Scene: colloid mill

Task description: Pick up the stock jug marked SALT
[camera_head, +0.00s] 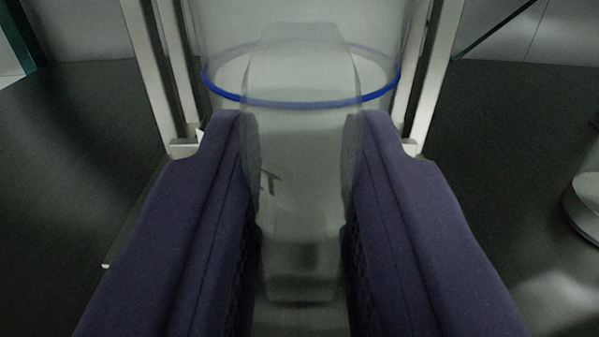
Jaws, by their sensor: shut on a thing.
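A pale, translucent jug (304,170) stands upright in the middle of the head camera view, between the two purple fingers of my gripper (302,125). My gripper is shut on the jug, with a finger against each side. A dark letter, which looks like a T, shows on the jug's left side. The rest of its marking is hidden by the left finger or not readable. The lower part of the jug runs down between the fingers.
A clear cylinder with a blue ring (222,95) is just behind the jug, between pale metal posts (433,75). A rounded grey metal thing (585,205) is at the right edge. Dark surface (80,160) lies bare on the left.

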